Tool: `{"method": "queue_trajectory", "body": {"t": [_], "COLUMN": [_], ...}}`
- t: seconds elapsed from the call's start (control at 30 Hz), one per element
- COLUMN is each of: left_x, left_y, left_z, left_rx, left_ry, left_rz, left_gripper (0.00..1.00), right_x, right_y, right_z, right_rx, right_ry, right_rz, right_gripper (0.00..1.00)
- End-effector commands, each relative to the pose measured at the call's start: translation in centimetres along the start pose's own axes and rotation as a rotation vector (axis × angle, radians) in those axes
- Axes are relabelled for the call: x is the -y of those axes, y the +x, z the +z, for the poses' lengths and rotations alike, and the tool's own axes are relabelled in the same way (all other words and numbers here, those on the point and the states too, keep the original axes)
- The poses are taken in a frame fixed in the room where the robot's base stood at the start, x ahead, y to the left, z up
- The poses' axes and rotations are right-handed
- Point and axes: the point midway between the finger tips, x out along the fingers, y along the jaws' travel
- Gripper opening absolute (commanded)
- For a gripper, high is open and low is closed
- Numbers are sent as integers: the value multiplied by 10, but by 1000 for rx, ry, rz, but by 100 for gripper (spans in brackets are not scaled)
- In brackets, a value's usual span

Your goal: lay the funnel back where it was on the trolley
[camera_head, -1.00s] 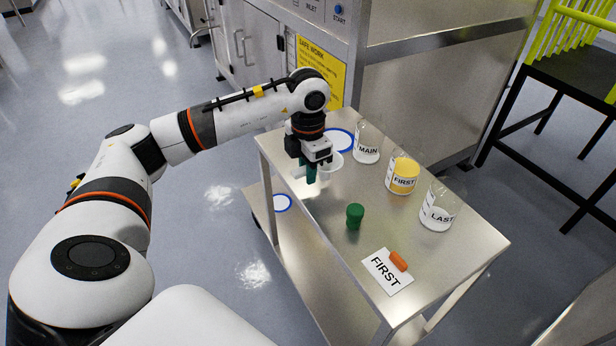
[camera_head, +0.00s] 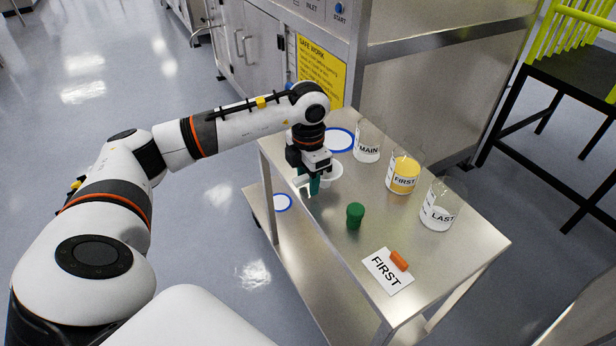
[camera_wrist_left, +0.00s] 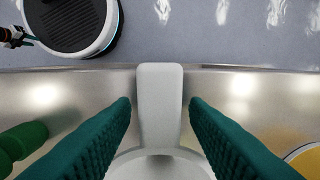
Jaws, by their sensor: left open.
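The white funnel (camera_head: 331,174) is at the left side of the trolley top (camera_head: 322,222), partly hidden behind my left gripper. In the left wrist view its pale flat handle (camera_wrist_left: 160,100) runs between the fingers toward the trolley edge, and part of its round bowl (camera_wrist_left: 160,165) shows at the bottom. My left gripper (camera_head: 309,187) is open, its teal fingers on either side of the handle, with gaps visible in the wrist view (camera_wrist_left: 160,112). Whether the funnel rests fully on the surface is hard to tell. My right gripper is not in view.
Beakers labelled MAIN (camera_head: 367,143), FIRST (camera_head: 403,175) with yellow contents, and LAST (camera_head: 438,208) stand along the right side. A green stopper (camera_head: 355,215), an orange piece (camera_head: 399,260) and a FIRST card (camera_head: 386,274) are nearer. A blue-rimmed disc (camera_head: 340,139) lies behind.

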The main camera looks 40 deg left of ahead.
Motion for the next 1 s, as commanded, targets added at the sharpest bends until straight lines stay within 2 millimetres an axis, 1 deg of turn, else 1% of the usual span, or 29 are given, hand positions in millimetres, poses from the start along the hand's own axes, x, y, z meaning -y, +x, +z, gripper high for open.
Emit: {"method": "queue_trajectory", "body": {"t": [0.03,0.07,0.17,0.4,0.5,0.6,0.7,0.8,1.0], "left_x": [0,0,0,0,0,0,0,0,0], "left_y": [-5,-7,-22,-75,-95,-109,-118,-122,-123], "left_z": [0,-1,-1,-1,-1,-1,-1,0,0], "left_rx": [-1,-3,-5,-6,-6,-4,-2,-2,0], "left_ry": [0,0,0,0,0,0,-1,-1,0], "left_rz": [0,-1,-2,-2,-2,-1,-1,0,0], "left_gripper": [41,41,41,41,41,41,41,41,41], "right_x": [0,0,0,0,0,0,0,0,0], "right_y": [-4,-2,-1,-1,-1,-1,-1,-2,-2], "right_z": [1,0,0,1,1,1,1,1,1], "right_rx": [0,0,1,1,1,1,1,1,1], "right_ry": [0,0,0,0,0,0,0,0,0], "right_rz": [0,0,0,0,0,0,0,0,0], "right_gripper": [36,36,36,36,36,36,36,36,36]}}
